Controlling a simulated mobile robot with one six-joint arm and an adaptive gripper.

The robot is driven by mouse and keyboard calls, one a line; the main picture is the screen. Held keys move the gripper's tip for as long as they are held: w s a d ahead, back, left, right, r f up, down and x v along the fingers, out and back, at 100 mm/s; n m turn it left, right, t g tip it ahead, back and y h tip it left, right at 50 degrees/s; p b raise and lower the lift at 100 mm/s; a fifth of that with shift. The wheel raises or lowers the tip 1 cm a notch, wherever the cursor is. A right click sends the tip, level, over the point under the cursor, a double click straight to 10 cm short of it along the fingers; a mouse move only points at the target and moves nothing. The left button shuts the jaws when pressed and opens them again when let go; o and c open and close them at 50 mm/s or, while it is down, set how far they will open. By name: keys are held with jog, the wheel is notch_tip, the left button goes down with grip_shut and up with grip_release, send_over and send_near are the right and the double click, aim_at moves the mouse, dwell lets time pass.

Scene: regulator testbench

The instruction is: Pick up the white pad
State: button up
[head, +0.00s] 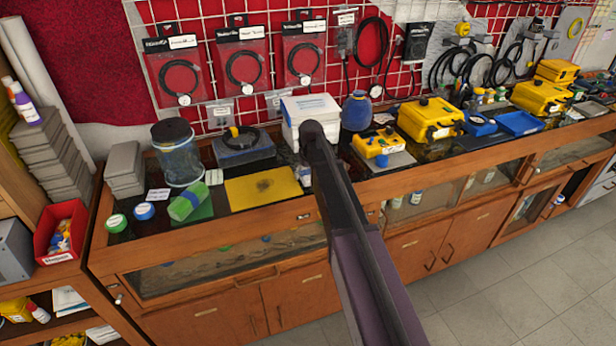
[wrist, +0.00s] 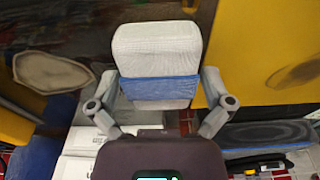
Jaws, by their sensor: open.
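The white pad (wrist: 158,48) is in the middle of the wrist view, a pale rounded block with a blue band (wrist: 160,88) across its lower part. My gripper (wrist: 159,78) is open, with one finger on each side of the pad. The fingers look close to its sides; I cannot tell whether they touch. In the head view my arm covers the gripper and most of this spot. A small whitish thing (head: 304,176) shows just left of the arm; I cannot tell whether it is the pad.
A yellow mat (head: 240,190) lies left of my arm. A white box (head: 297,108) stands behind, with a blue jar (head: 356,110) to its right. A yellow device (head: 383,142) is right of the arm. Bottles and a clear jar (head: 180,165) stand at the left.

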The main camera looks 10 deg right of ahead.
aim_at(308, 171)
dwell(0.3)
jog(key=c, duration=0.9)
jog(key=shift+r, duration=0.1)
notch_tip(308, 171, up, 4)
jog(key=p, duration=0.4)
jog(key=s, duration=0.5)
jog(key=s+p, duration=0.1)
jog(key=s, duration=0.4)
jog(key=s+r, duration=0.1)
jog(key=s, duration=0.5)
jog(key=shift+d+r, duration=0.1)
jog(key=o, duration=0.3)
jog(key=shift+c, duration=0.9)
